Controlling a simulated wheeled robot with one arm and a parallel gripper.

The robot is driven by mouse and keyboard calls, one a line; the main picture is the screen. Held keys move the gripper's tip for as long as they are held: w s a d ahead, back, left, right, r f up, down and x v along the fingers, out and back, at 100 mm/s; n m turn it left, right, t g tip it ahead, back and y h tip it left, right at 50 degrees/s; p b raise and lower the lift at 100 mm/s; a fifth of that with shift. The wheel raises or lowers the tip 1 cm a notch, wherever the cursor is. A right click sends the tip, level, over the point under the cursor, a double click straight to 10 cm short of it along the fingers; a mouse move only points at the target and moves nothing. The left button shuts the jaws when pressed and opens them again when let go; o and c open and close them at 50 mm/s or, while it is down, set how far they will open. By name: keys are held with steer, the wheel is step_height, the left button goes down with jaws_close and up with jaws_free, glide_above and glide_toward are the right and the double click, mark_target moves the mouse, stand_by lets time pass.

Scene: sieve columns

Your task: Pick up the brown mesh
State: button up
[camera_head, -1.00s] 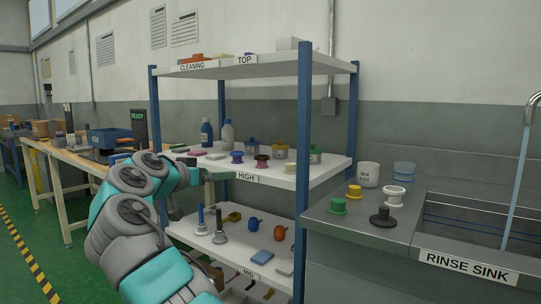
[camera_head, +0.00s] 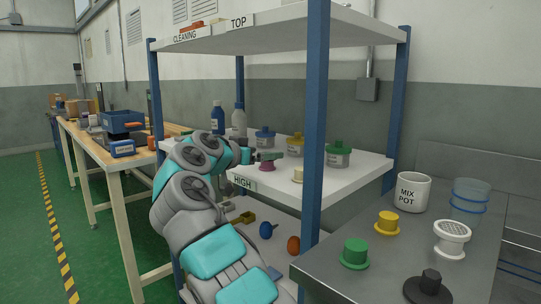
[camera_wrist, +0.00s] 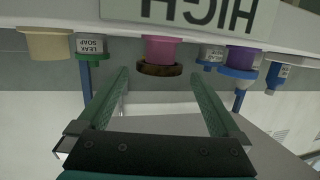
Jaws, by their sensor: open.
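A pink piece with a dark brown rim (camera_wrist: 160,68), the only brown piece I see on the HIGH shelf, shows upside down in the wrist view. Its pink part (camera_head: 267,166) shows in the head view near the shelf's front edge, with its top hidden by my gripper. My gripper (camera_wrist: 160,76) is open and empty. In the wrist view the brown-rimmed piece appears between the two green fingers, beyond their tips; I see no contact. In the head view my gripper (camera_head: 269,156) is level with the shelf's pieces.
A cream piece (camera_head: 298,175) and a purple and blue piece (camera_wrist: 241,60) flank it. Jars, including a green-lidded one (camera_head: 338,154), stand behind. A blue shelf post (camera_head: 316,130) rises at right. The TOP shelf (camera_head: 280,33) hangs above.

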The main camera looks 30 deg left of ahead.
steer(key=x, duration=0.3)
steer(key=p+x, duration=0.1)
steer(key=x, duration=0.1)
steer(key=shift+w+d+f, duration=0.1)
steer(key=shift+w+f, duration=0.2)
steer(key=shift+f, duration=0.15)
steer(key=shift+c, duration=0.2)
steer(key=c, duration=1.3)
